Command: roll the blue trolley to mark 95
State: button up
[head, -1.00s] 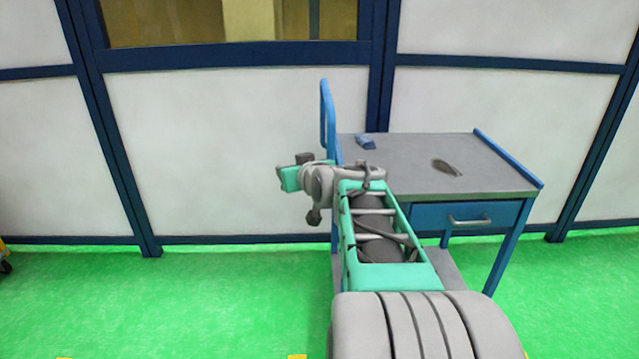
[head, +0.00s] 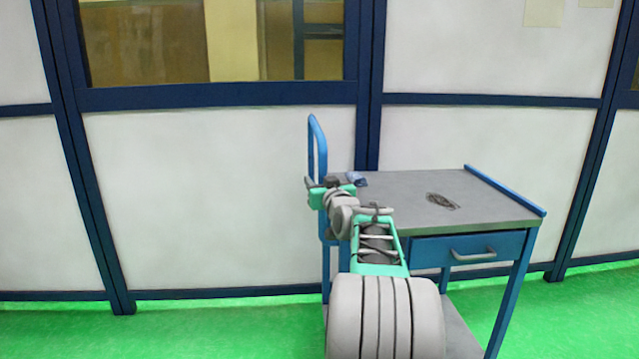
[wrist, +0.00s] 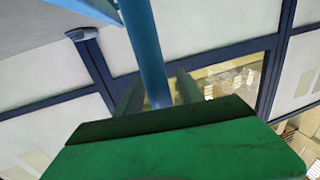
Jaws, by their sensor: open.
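The blue trolley (head: 482,249) stands by the wall panels at right, with a grey top, a drawer and an upright blue handle (head: 318,145) at its left end. My gripper (head: 321,187) is at the lower part of that handle. In the wrist view its two fingers are apart, with the handle bar (wrist: 147,45) running between them. My gripper (wrist: 159,82) is open around the bar; I cannot tell whether a finger touches it. My own arm hides part of the trolley's left side. No mark 95 is visible.
A small blue object (head: 357,180) and a dark coil-like item (head: 440,201) lie on the trolley top. White panels with dark blue frames (head: 225,190) stand close behind. Green floor (head: 220,330) is clear to the left.

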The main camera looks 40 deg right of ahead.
jog(key=shift+c, duration=0.4)
grip_shut()
dwell(0.9)
